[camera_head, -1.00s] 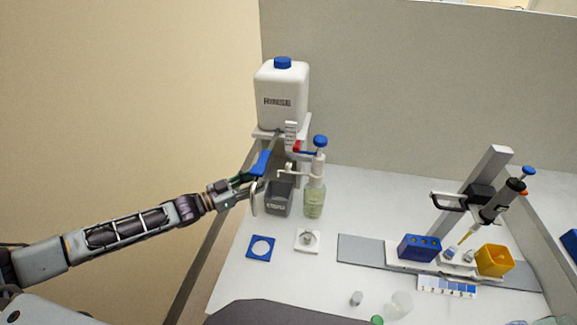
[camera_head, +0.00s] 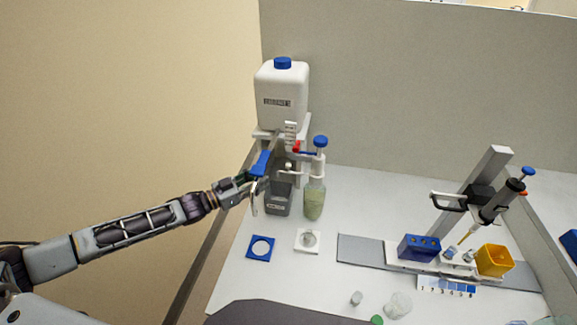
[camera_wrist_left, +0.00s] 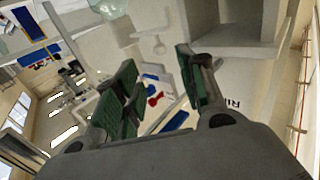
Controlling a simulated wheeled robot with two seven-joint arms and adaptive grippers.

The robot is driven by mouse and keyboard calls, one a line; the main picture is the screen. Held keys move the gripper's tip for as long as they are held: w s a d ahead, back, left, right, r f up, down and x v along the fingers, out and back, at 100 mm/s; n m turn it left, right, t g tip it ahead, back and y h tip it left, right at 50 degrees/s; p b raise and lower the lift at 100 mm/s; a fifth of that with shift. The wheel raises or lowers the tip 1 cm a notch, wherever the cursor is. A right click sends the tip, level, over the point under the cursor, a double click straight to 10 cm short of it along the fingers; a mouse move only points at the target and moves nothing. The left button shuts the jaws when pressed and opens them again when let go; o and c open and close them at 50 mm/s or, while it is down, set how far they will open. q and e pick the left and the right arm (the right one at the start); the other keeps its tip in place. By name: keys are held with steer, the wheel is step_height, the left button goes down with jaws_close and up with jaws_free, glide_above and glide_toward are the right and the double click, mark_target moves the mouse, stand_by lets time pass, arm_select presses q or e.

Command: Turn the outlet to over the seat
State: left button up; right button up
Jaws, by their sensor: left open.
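The pump bottle (camera_head: 314,200) holds pale green liquid and has a blue knob (camera_head: 320,141) on top. Its slim white outlet (camera_head: 289,167) shows at the left of the pump head, partly lost among the fittings behind. The seat, a white square plate with a round centre (camera_head: 307,241), lies on the bench in front of the bottle. My left gripper (camera_head: 262,184) is left of the outlet. In the left wrist view its green-padded fingers (camera_wrist_left: 160,88) are apart with nothing held between them. I cannot tell whether a finger touches the outlet. My right gripper is not in view.
A white jug (camera_head: 281,95) stands on a raised shelf behind. A dark grey bin (camera_head: 277,204) sits beside the bottle, close to my gripper. A blue ring plate (camera_head: 260,248) lies at front left. A pipette stand (camera_head: 471,205), blue rack (camera_head: 419,248) and yellow box (camera_head: 494,260) are at right.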

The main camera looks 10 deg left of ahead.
mark_target(289, 164)
arm_select(q)
steer(key=shift+p+x, duration=0.6)
steer(key=shift+x, duration=5.5)
jaws_close()
